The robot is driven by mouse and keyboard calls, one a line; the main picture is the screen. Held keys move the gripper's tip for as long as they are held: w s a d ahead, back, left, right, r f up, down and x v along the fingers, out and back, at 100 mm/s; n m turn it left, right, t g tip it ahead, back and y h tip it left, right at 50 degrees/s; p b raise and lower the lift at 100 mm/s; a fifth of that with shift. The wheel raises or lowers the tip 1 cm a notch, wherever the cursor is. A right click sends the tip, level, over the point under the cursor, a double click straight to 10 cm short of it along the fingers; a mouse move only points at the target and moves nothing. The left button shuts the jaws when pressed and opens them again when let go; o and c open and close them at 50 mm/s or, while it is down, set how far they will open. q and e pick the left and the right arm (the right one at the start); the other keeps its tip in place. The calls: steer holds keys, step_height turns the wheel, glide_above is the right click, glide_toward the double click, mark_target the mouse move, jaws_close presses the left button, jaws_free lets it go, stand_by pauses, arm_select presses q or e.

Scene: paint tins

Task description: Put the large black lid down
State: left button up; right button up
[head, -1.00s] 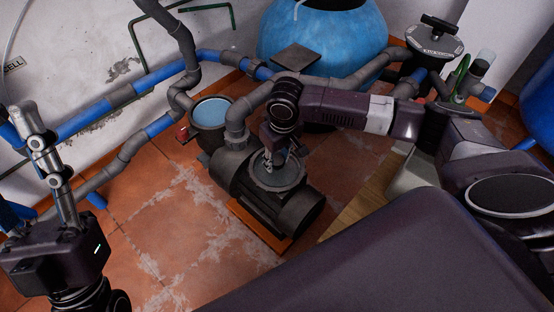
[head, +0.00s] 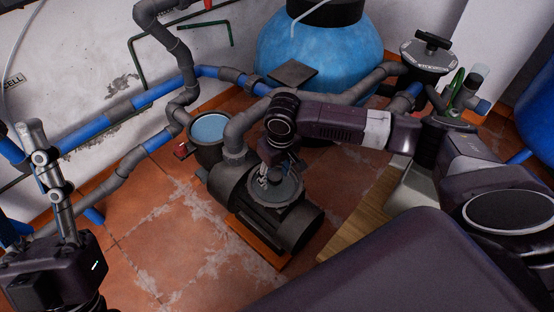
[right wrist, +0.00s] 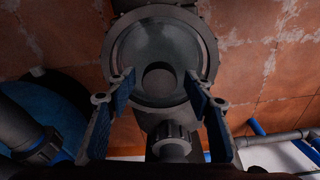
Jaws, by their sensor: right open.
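The large black lid (head: 290,190) is a dark round disc with a raised rim and a central knob. It lies flat on top of the dark pump (head: 300,222). In the right wrist view the lid (right wrist: 130,50) shows face-on. My right gripper (head: 268,176) points down over it. In the right wrist view my right gripper's fingers (right wrist: 160,87) stand wide apart, one on each side of the knob, with nothing gripped. Whether the fingertips touch the lid is unclear. My left gripper (head: 32,137) is at the left edge, away from the lid; its finger opening is hard to make out.
An open pot with blue water (head: 208,127) stands just left of the pump. Grey and blue pipes (head: 235,125) run close around it. A blue tank (head: 320,50) and a black-topped filter (head: 430,55) stand behind. Tiled floor (head: 165,225) in front is clear.

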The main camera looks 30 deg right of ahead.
mark_target(275, 175)
step_height(275, 175, up, 3)
steer(key=shift+s+r+p, duration=0.15)
steer(key=shift+p, duration=0.6)
arm_select(q)
steer(key=w+f+g+y+p, duration=0.25)
steer(key=w+f+g, duration=0.55)
steer(key=f, duration=0.4)
arm_select(e)
steer(key=r, duration=0.1)
steer(key=r+b, duration=0.1)
steer(key=r, duration=0.1)
steer(key=shift+s+d, duration=0.1)
steer(key=shift+s, duration=0.1)
step_height(275, 175, up, 2)
steer(key=shift+s+r+p, duration=0.1)
steer(key=shift+r+p, duration=0.05)
steer(key=shift+p, duration=0.35)
arm_select(q)
step_height(275, 175, down, 13)
steer(key=a+g+y+p, duration=0.1)
steer(key=g+y, duration=0.1)
steer(key=g, duration=0.4)
steer(key=shift+s+a+f+y, duration=0.15)
steer(key=shift+s+f+y, duration=0.05)
steer(key=shift+s+y, duration=0.2)
arm_select(e)
steer(key=r, duration=0.3)
steer(key=shift+s, duration=0.2)
